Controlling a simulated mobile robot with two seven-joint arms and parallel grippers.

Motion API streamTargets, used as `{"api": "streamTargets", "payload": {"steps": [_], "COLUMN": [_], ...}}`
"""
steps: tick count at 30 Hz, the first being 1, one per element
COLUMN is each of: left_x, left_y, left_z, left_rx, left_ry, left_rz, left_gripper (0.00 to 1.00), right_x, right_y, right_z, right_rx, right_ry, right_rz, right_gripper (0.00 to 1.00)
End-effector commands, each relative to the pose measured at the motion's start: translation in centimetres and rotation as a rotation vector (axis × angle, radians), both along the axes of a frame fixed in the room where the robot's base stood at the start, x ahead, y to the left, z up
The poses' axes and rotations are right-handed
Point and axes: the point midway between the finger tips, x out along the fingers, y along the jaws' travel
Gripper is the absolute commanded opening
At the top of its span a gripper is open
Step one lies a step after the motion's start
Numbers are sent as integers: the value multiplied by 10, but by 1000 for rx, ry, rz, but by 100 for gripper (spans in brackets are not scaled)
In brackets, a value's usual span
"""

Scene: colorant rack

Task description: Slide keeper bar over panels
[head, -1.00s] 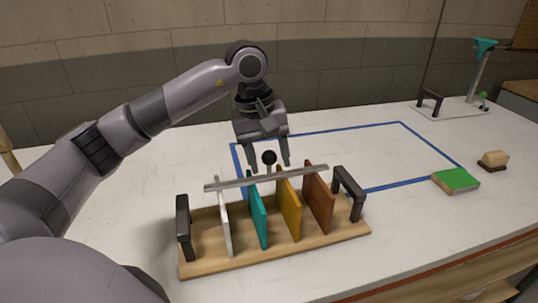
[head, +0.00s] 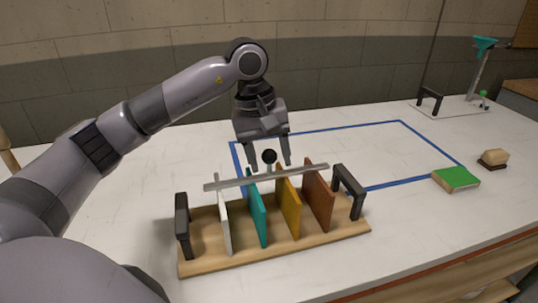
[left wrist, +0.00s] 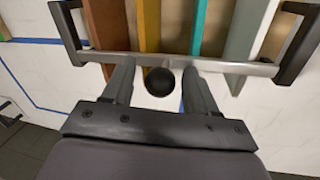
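The grey keeper bar (head: 222,183) lies across the upper back edges of the panels in the head view. It has a black ball knob (head: 269,157) on a short stem. The white panel (head: 223,222), teal panel (head: 257,215), yellow panel (head: 289,208) and brown panel (head: 318,196) stand in the wooden rack (head: 205,262). My left gripper (head: 269,167) points down with its fingers apart, one on each side of the knob. The left wrist view shows the knob (left wrist: 159,81) between the fingers with gaps. My right gripper is out of view.
Black handles (head: 183,226) and (head: 350,190) rise at the rack's ends. A green-topped block (head: 456,179) and a brush-like block (head: 493,159) lie at right. A funnel stand (head: 478,75) is at far right. The blue-outlined table area is clear.

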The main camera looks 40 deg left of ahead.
Motion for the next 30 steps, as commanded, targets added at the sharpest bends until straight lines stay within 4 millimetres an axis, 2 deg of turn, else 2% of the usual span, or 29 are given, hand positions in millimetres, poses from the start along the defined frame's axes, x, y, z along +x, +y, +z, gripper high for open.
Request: {"api": "streamTargets", "payload": {"steps": [8, 11, 21, 30], "left_x": [0, -1, -7, -9], "left_y": [0, 2, 9, 11], "left_z": [2, 11, 62, 70], "left_rx": [0, -1, 0, 0], "left_ry": [-1, -3, -3, 0], "left_rz": [0, 0, 0, 0], "left_gripper": [57, 57, 57, 57], "right_x": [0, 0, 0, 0], "right_y": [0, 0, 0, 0], "right_z": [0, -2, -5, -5], "right_rx": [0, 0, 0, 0], "right_ry": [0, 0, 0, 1], "right_rz": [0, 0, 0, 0], "right_gripper": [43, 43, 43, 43]}}
